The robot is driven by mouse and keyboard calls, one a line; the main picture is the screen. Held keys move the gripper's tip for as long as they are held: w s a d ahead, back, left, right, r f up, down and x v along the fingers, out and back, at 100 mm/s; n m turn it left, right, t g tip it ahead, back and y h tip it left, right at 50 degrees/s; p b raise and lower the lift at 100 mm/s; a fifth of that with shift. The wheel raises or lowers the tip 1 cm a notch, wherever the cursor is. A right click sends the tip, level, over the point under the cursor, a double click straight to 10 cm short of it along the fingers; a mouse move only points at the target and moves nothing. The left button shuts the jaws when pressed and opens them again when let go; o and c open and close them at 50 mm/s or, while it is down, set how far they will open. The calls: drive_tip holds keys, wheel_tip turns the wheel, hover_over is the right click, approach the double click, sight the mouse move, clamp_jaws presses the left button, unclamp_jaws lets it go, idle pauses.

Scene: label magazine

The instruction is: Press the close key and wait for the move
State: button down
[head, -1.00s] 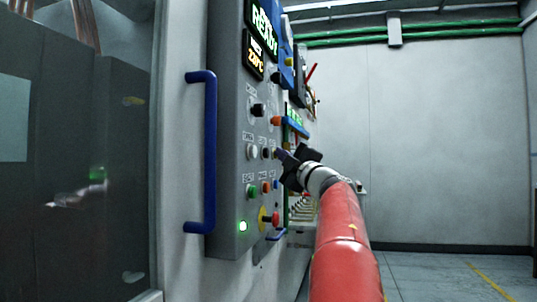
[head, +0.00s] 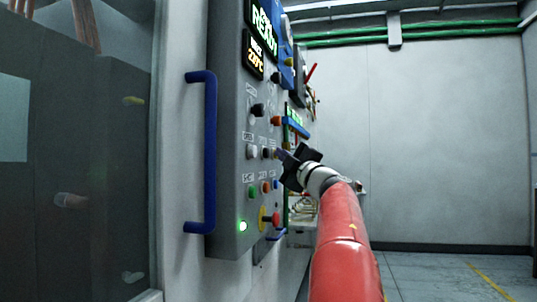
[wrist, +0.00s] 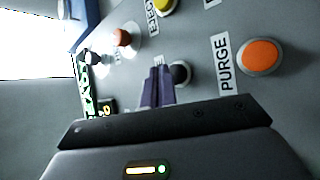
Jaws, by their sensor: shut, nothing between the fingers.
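The grey control panel (head: 228,120) stands at the centre-left of the head view, with rows of coloured keys. A white key (head: 251,152) and a dark key (head: 265,153) sit in its middle row. My gripper (head: 281,154) is shut and empty, its tips at this row. In the wrist view the closed fingers (wrist: 158,70) reach the panel beside a black key (wrist: 181,72), partly covering it and its label. I cannot read that label or tell whether the tips touch the key. The display (head: 262,15) reads READY.
A blue handle (head: 210,150) stands left of the panel, beside the glass door (head: 120,240). An orange PURGE key (wrist: 261,57) and a yellow EJECT key (wrist: 166,5) are near my fingers. A red knob on yellow (head: 274,219) sits lower. The floor at right is clear.

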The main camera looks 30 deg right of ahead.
drive_tip(key=shift+w+a, duration=0.1)
idle(0.4)
drive_tip(key=shift+w+a, duration=0.2)
